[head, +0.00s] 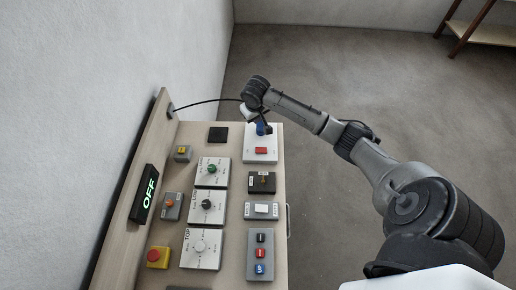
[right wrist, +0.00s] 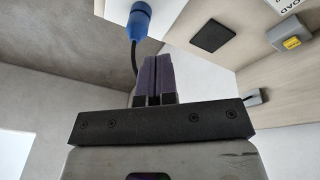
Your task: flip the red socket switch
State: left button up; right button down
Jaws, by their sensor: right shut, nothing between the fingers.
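The red socket switch (head: 261,150) is a small red rocker on the white socket plate (head: 249,157) at the far right corner of the panel. A blue plug (head: 262,129) sits on the same plate, just beyond the switch; it also shows in the right wrist view (right wrist: 139,22) with its dark cable. My right gripper (right wrist: 157,57) is shut and empty, its purple fingers close to the plug. In the head view the wrist hangs over the plate's far edge, and the fingertips are hard to make out. The switch is not visible in the right wrist view. My left gripper is not in view.
The wooden panel (head: 228,275) carries several knobs, switches and a yellow box with a red button (head: 157,256). A display (head: 148,193) reads OFF in green. A black cable (head: 205,101) runs from the backboard. Open floor lies to the right.

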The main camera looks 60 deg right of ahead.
jog(key=shift+s+a+f+m+g+y, duration=0.2)
jog(key=shift+s+f+m+g+y, duration=0.15)
jog(key=shift+m, duration=0.85)
jog(key=shift+s+a+f+m+g+y, duration=0.2)
jog(key=shift+f+m+y, duration=0.25)
jog(key=shift+m, duration=0.75)
jog(key=shift+s+a+f+m+g+y, duration=0.2)
jog(key=shift+s+f+m+g+y, duration=0.15)
jog(key=shift+m, duration=0.85)
jog(key=shift+f, duration=0.1)
send_near(258, 150)
notch_tip(258, 150, down, 7)
jog(key=shift+a+f+b, duration=0.1)
jog(key=shift+f+b, duration=0.15)
jog(key=shift+b, duration=0.05)
jog(key=shift+s, duration=0.1)
